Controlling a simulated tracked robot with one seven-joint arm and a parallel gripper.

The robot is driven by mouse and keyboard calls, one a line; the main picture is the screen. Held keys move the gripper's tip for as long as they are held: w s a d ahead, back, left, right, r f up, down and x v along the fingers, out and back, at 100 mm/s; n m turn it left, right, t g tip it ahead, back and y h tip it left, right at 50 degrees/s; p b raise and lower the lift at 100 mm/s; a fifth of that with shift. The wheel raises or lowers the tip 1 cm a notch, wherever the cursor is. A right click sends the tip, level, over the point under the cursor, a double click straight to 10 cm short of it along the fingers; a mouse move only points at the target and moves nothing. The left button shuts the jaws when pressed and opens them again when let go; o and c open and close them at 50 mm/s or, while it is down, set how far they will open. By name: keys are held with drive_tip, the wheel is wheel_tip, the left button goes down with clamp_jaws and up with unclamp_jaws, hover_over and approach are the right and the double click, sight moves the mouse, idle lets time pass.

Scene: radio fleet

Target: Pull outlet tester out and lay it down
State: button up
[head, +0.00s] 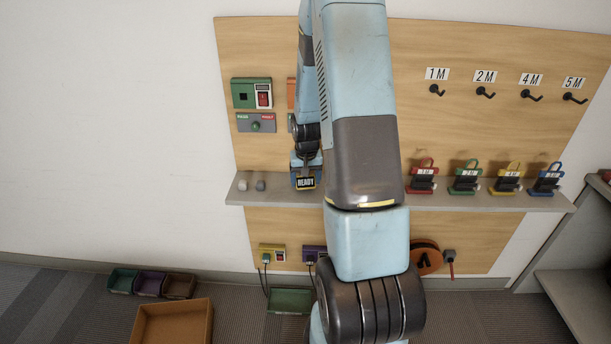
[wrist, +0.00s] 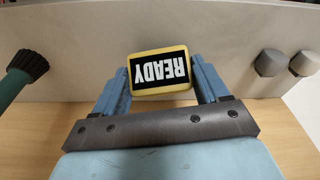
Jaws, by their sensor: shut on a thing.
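My gripper (wrist: 160,80) is shut on a small yellow-framed block (wrist: 159,72) with a black face marked READY. The lettering is upside down in the wrist view. A finger lies at each side of the block. In the head view the READY block (head: 306,183) is at the grey shelf (head: 480,203), below my wrist. I cannot tell whether it touches the shelf. I cannot tell for certain which thing is the outlet tester. A green box with a red switch (head: 252,94) is on the board above a grey PASS panel (head: 256,123).
Two knobs (head: 252,185) stand on the shelf's left end. Red, green, yellow and blue locks (head: 465,178) stand to the right. A yellow box (head: 271,253) with a cord is below. My arm hides the board's middle. Bins (head: 150,284) stand on the floor.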

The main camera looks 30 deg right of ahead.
drive_tip(key=o, duration=1.5)
drive_tip(key=shift+o, duration=0.2)
wheel_tip(320, 180, up, 13)
drive_tip(key=s, duration=0.2)
drive_tip(key=shift+a+r, duration=0.2)
drive_tip(key=shift+a, duration=0.25)
